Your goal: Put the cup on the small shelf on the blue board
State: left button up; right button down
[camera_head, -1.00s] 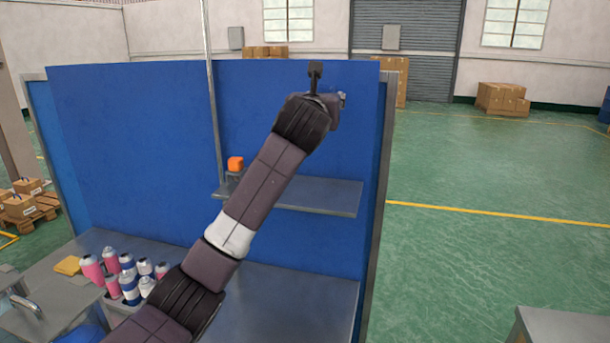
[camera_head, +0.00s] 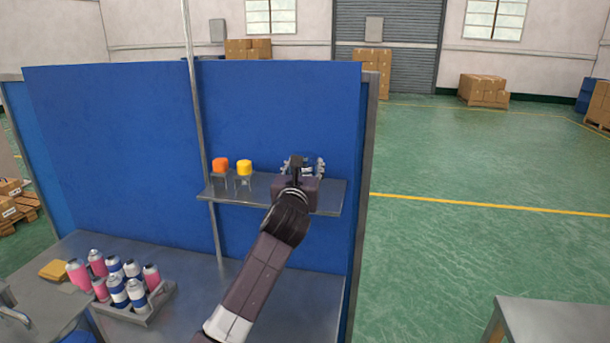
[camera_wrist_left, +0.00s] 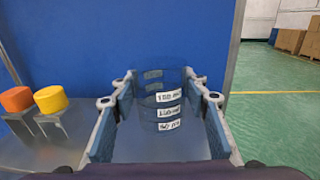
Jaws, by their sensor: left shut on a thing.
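My left gripper (camera_head: 304,166) is over the right part of the small grey shelf (camera_head: 262,190), which is fixed to the blue board (camera_head: 290,105). In the left wrist view its jaws are shut on a clear cup (camera_wrist_left: 160,108) with several white printed labels. The cup is upright between the two fingers, in front of the blue board. The gripper and wrist hide most of the cup in the head view. I cannot tell whether its base touches the shelf. My right gripper is not in view.

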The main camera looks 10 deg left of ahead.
pick_arm(q)
jog(key=shift+f, duration=1.4)
jog(key=shift+f, duration=0.2)
jog(key=o, duration=1.2)
jog(key=shift+r, duration=0.2)
jog(key=s+d+b, duration=0.1)
jog(key=s+b, duration=0.1)
jog(key=s, duration=1)
